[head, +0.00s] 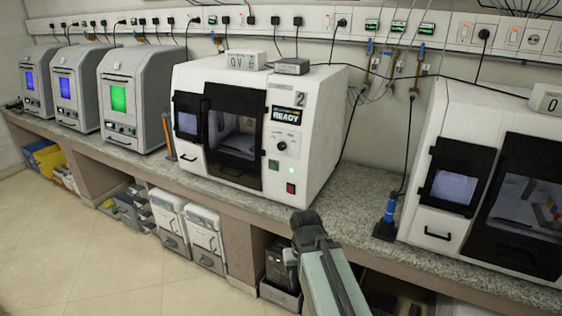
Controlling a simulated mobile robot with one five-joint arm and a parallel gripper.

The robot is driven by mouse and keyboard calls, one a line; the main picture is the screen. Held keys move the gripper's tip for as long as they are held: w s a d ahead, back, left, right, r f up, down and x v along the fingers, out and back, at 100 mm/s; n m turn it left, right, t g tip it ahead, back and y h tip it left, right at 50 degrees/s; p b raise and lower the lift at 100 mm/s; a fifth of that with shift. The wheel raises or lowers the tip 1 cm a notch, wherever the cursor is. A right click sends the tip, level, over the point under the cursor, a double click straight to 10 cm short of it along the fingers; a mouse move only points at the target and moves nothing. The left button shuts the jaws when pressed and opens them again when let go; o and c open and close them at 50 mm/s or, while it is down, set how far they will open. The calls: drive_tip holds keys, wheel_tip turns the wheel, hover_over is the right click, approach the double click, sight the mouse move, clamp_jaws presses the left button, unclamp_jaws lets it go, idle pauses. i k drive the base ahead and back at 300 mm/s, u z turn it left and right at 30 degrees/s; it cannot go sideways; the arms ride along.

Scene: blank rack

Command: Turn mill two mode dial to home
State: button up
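Mill two (326,115) is a white boxy machine on the counter, marked with a "2" at its upper right. Its display (287,116) reads READY. Below the display is a small round dial (282,145) on the front panel; which mode it points to is too small to read. My gripper (303,217) is dark and sits in front of the counter edge, below and right of the dial, apart from it. Its fingers are too small and dark to show whether they are open or shut. Nothing hides the dial.
A green button (274,165) and a red switch (290,188) sit below the dial. Another white mill (433,216) stands at right, with a blue-and-black bottle-like item (389,209) beside it. Several grey machines with lit windows stand at left. Counter between the mills is mostly clear.

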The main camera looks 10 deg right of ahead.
sight(282, 146)
drive_tip(key=k, duration=0.65)
drive_tip(key=z, duration=0.7)
drive_tip(key=i, duration=1.15)
drive_tip(key=u, duration=3.2)
